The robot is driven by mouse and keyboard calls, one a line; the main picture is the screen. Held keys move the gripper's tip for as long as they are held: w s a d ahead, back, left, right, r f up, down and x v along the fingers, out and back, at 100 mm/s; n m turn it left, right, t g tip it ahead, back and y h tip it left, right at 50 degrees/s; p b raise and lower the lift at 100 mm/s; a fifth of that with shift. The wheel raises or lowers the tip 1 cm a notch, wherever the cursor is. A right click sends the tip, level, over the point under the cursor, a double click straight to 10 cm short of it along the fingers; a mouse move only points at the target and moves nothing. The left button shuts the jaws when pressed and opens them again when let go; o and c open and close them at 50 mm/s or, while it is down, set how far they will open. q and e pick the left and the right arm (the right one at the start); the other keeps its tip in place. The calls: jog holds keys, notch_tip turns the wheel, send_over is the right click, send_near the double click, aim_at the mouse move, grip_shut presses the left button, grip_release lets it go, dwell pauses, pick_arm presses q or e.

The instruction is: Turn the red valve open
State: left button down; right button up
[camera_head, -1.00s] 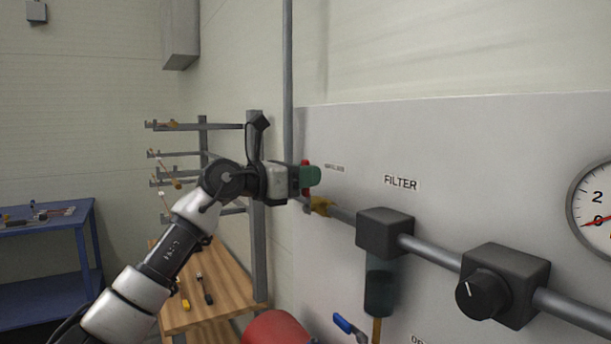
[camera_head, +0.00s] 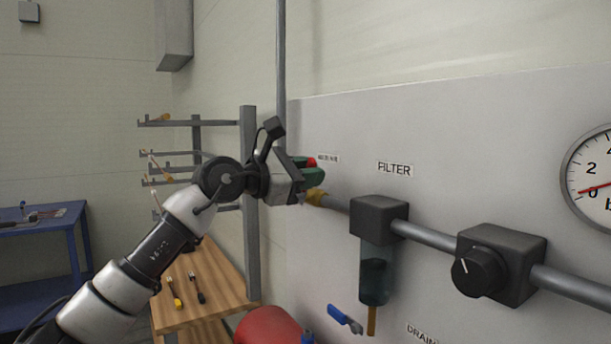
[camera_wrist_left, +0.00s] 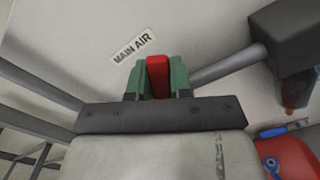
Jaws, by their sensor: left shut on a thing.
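The red valve handle (camera_head: 311,161) shows as a small red piece at the left end of the pipe on the panel, beside the main air label. It also shows in the left wrist view (camera_wrist_left: 157,76), between the two green fingers. My left gripper (camera_head: 308,171) is shut on this handle and tilted in the head view. The green fingers (camera_wrist_left: 158,80) lie on both sides of the handle. The brass valve body (camera_head: 316,197) shows just below the fingers; the rest of it is hidden. My right gripper is not in view.
Along the pipe to the right are a filter (camera_head: 378,222), a regulator with a black knob (camera_head: 478,272) and a gauge (camera_head: 592,180) with its red needle near 0. A blue-handled drain valve (camera_head: 345,320) sits below. A wooden table (camera_head: 215,275) and rack stand left.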

pick_arm(q)
jog(key=shift+s+d+f+m, duration=0.15)
jog(key=shift+s+m, duration=0.05)
jog(key=shift+m, duration=0.3)
jog(key=c, duration=1)
grip_release()
jog(key=shift+b+v, duration=1.65)
jog(key=shift+v, duration=3.75)
